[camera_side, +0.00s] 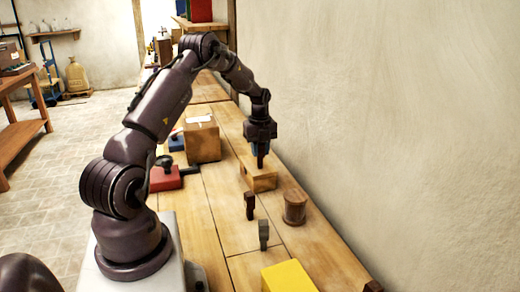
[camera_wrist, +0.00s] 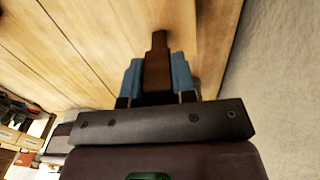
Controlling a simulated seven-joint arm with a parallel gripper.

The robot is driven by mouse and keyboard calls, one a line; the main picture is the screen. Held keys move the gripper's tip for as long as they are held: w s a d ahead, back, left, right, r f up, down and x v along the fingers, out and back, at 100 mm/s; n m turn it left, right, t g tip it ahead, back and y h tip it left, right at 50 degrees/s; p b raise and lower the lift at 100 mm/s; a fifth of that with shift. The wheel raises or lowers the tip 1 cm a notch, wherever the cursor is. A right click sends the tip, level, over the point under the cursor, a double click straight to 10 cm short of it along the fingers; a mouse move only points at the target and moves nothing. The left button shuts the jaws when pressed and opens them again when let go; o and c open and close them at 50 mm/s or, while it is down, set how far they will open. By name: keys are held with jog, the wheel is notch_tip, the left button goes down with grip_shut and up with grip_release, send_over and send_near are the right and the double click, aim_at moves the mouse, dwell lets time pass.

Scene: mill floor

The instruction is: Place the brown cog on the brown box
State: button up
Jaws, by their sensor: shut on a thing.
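My gripper (camera_wrist: 158,82) has blue fingertips shut on a brown piece (camera_wrist: 157,60), apparently the brown cog, with a narrower end pointing away from the jaws. In the side view, my gripper (camera_side: 261,150) points down over a light brown wooden box (camera_side: 260,181) on the bench. The held piece (camera_side: 260,162) hangs at the box's top; I cannot tell whether it touches. A taped brown carton (camera_side: 203,142) stands farther back to the left. I cannot make out the box clearly in the wrist view.
A dark brown upright piece (camera_side: 250,205), a grey upright piece (camera_side: 263,235) and a round brown lidded pot (camera_side: 295,207) stand nearer on the bench (camera_side: 222,215). A yellow block (camera_side: 288,277) is in front. A red block (camera_side: 165,179) is left. The wall (camera_side: 400,130) bounds the right.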

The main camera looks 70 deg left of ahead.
jog(key=shift+f, duration=0.15)
jog(key=o, duration=0.9)
